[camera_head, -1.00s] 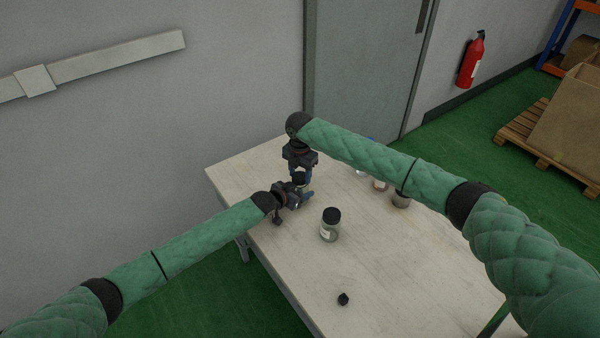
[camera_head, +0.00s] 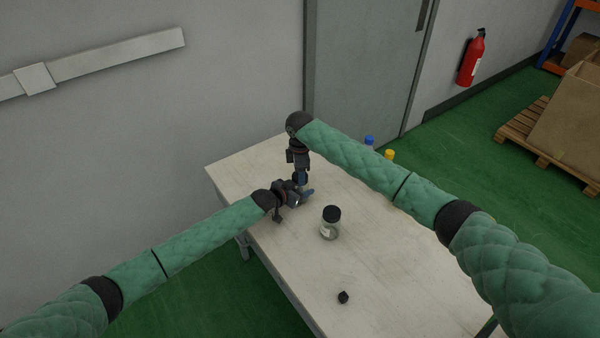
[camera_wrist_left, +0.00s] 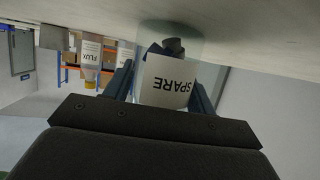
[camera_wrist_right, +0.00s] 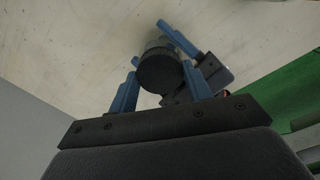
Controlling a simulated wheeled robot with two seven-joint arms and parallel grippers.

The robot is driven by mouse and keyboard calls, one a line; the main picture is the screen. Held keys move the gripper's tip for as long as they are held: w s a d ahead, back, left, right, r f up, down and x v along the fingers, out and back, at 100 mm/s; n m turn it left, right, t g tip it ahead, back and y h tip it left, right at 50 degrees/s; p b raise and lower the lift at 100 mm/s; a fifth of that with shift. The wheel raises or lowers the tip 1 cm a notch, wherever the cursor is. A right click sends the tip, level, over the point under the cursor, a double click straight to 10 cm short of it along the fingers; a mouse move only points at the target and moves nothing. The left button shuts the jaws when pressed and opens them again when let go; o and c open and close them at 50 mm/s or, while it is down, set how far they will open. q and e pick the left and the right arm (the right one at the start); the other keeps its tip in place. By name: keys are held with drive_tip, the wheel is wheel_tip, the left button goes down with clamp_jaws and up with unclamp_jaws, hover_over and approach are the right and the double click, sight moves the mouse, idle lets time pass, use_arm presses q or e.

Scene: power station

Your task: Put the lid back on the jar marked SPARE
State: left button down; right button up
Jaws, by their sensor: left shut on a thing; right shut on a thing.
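The jar marked SPARE (camera_wrist_left: 168,82) is clear glass with a white label and dark contents. It appears upside down in the left wrist view, between my left gripper's (camera_wrist_left: 165,75) blue fingers, by the table surface. In the head view my left gripper (camera_head: 304,197) is near the table's far left end and shut on the jar. My right gripper (camera_head: 300,181) points down directly above it. In the right wrist view my right gripper (camera_wrist_right: 162,75) is shut on a round black lid (camera_wrist_right: 160,72), over the jar. I cannot tell whether the lid is seated.
Another glass jar with a black lid (camera_head: 331,222) stands mid-table. A small black object (camera_head: 343,297) lies near the front edge. A blue cap (camera_head: 369,141) and a yellow cap (camera_head: 389,154) show behind my right arm. A FLUX bottle (camera_wrist_left: 91,62) shows in the left wrist view.

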drive_tip(key=shift+m, duration=0.3)
drive_tip(key=o, duration=0.9)
drive_tip(key=shift+o, duration=0.2)
drive_tip(key=shift+r, duration=0.1)
drive_tip(key=shift+r, duration=2.2)
drive_tip(key=shift+c, duration=0.3)
